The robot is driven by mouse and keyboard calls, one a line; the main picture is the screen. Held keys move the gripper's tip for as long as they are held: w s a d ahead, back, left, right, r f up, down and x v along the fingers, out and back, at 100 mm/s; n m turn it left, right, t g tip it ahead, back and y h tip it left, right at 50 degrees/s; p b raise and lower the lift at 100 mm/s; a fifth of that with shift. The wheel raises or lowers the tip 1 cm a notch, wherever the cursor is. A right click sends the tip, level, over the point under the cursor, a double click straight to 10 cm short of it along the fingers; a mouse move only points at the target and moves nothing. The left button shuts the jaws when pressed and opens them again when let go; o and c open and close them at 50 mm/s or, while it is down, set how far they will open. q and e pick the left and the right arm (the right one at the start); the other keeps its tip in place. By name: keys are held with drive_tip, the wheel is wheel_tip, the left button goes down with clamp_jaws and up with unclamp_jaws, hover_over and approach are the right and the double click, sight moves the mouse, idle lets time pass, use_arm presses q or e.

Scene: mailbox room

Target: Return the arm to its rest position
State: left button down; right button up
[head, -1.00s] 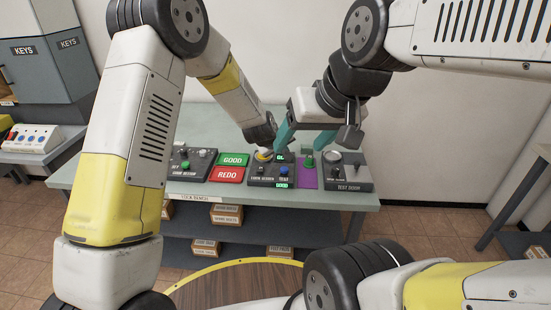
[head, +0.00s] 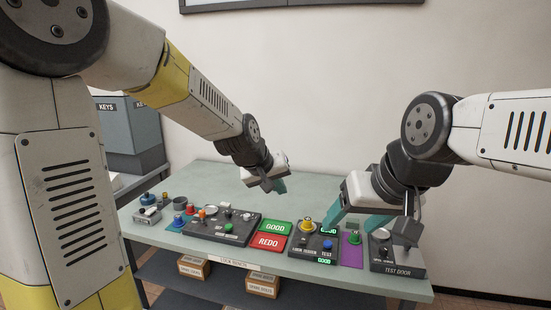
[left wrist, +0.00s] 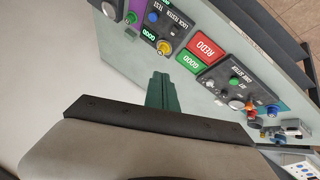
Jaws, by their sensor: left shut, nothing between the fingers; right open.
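My left gripper (head: 271,185) is shut and empty, raised above the back of the bench, behind the green GOOD pad (head: 273,227). Its closed teal fingers also show in the left wrist view (left wrist: 161,92). My right gripper (head: 362,218) is open over the right part of the bench, with one finger near the yellow knob (head: 306,224) of the lock tester and the other by the test door unit (head: 398,262). I cannot tell whether either finger touches anything. A green-topped piece (head: 353,238) stands on the purple pad (head: 351,256) between the fingers.
The bench (head: 215,176) is clear at its back left. A code setter box (head: 222,225) and the red REDO pad (head: 268,242) sit along the front. Small coloured pieces stand at the left end. A grey KEYS cabinet (head: 130,125) stands at the far left.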

use_arm(q)
drive_tip(key=s+a+r+y, duration=0.1)
drive_tip(key=s+a+r, duration=0.1)
drive_tip(key=s+a, duration=0.6)
drive_tip(key=s+a+r+m+y, duration=0.1)
drive_tip(key=s+a, duration=0.6)
drive_tip(key=s, duration=0.8)
drive_tip(key=shift+a+r+g, duration=0.3)
drive_tip(key=shift+a+r, duration=0.1)
drive_tip(key=shift+r, duration=0.5)
